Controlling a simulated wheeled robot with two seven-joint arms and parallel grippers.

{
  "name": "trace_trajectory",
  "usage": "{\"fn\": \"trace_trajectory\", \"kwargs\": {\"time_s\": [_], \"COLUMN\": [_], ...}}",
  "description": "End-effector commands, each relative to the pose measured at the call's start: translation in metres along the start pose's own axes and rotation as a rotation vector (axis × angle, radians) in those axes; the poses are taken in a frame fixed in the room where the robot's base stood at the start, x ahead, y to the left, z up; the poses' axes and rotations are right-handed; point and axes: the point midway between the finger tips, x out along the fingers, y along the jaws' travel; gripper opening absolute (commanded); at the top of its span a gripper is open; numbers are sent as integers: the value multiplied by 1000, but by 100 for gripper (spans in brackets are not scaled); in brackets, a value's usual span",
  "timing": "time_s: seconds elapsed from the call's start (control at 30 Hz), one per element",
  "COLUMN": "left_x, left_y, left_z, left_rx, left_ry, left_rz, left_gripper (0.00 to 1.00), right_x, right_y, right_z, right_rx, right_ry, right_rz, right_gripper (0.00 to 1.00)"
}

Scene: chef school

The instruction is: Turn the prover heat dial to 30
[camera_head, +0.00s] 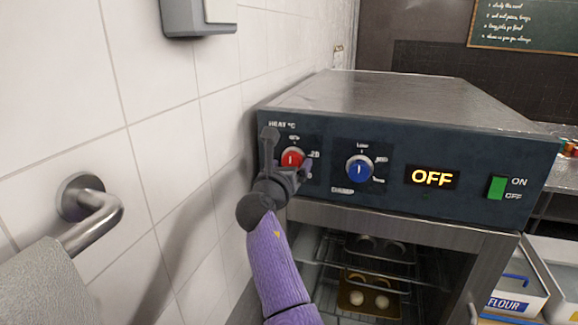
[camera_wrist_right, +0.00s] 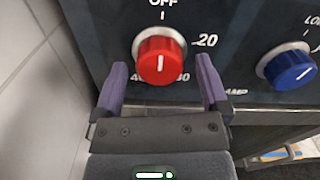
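The red heat dial (camera_head: 292,158) is at the left of the prover's dark front panel (camera_head: 400,150), under a "HEAT °C" label. In the right wrist view the heat dial (camera_wrist_right: 161,62) has its white mark pointing up to OFF. 20 is at its right, 30 at lower right and 40 at lower left, partly covered. My right gripper (camera_head: 287,156) is in front of the dial. In the wrist view its purple fingers (camera_wrist_right: 160,88) are open, one on each side of the dial, with visible gaps. My left gripper is not in view.
A blue damp dial (camera_head: 359,169), a display (camera_head: 432,177) reading OFF and a green switch (camera_head: 497,187) lie to the right. A tiled wall (camera_head: 165,140) with a towel rail (camera_head: 95,215) is close on the left. Below are racks with dough (camera_head: 370,290).

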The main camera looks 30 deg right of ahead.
Motion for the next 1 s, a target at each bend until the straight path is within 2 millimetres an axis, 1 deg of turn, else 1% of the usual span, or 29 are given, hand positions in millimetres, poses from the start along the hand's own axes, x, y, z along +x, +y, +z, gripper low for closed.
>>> {"fn": "trace_trajectory", "kwargs": {"time_s": [0.03, 0.07, 0.1, 0.17, 0.2, 0.27, 0.3, 0.37, 0.4, 0.43, 0.63, 0.77, 1.0], "left_x": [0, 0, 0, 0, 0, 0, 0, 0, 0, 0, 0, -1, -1], "left_y": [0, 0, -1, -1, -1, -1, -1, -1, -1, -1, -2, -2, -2], "left_z": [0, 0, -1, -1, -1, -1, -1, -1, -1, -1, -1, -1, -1], "left_rx": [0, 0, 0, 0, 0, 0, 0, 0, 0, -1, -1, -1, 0], "left_ry": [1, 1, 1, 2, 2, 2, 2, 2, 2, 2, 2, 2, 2], "left_rz": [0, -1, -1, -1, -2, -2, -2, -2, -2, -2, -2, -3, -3], "left_gripper": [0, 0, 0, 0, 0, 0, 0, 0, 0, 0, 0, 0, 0], "right_x": [0, 0, 0, 0, 0, 0, 0, 0, 0, 0, 0, 0, 0], "right_y": [0, 0, 0, 0, 0, 0, 0, 0, 0, 0, 0, 0, 0], "right_z": [0, 0, 0, 0, 0, 0, 0, 0, 0, 0, 0, 0, 0], "right_rx": [0, 0, 0, 0, 0, 0, 0, 0, 0, 0, 18, 63, 238], "right_ry": [0, 0, 0, 0, 0, 0, 0, 0, 0, 0, 1, 1, -1], "right_rz": [0, 0, 0, 0, 0, 1, 0, 0, 0, 0, 0, 0, -1], "right_gripper": [83, 77, 68, 56, 47, 34, 26, 13, 5, 2, 2, 2, 2]}}
